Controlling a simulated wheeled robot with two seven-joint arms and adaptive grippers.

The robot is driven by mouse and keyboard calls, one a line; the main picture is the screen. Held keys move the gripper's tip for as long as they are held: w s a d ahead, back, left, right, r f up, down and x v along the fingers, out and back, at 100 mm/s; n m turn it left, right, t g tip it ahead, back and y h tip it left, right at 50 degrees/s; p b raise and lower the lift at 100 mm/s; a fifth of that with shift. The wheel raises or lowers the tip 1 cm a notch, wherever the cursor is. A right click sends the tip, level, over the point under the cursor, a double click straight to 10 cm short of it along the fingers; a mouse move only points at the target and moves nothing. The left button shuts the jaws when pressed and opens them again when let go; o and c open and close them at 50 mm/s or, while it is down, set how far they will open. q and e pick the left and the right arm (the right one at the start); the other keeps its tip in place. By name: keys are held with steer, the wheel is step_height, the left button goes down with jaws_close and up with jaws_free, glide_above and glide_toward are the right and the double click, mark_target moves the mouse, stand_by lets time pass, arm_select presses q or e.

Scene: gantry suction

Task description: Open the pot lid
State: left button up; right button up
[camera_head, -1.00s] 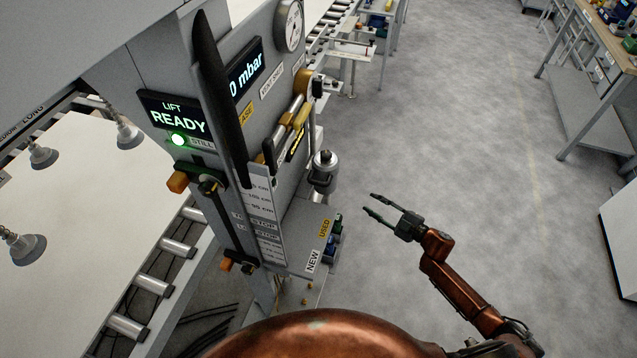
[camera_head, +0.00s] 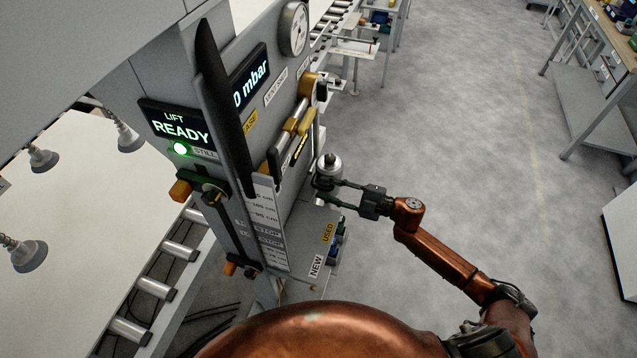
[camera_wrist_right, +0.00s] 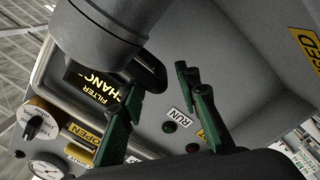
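The pot (camera_head: 329,165) is a small grey metal cylinder with a lid and a dark knob on top. It is mounted on the right side of the grey machine panel. My right gripper (camera_head: 322,190) is open, its two fingers reaching to the pot's lower part. In the right wrist view the pot (camera_wrist_right: 100,35) is large at upper left, and the open fingers (camera_wrist_right: 160,80) stand apart with a dark rounded bar near the left fingertip. I cannot tell whether they touch. My left gripper is not in view.
A tray edge labelled USED and NEW (camera_head: 318,262) lies below the pot. Open grey floor (camera_head: 470,120) is to the right.

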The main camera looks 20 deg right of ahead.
steer(key=shift+w+a, duration=0.4)
steer(key=shift+a, duration=0.2)
steer(key=shift+w+a, duration=0.1)
steer(key=c, duration=0.7)
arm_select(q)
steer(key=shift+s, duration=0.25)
arm_select(e)
steer(key=shift+f, duration=0.15)
jaws_close()
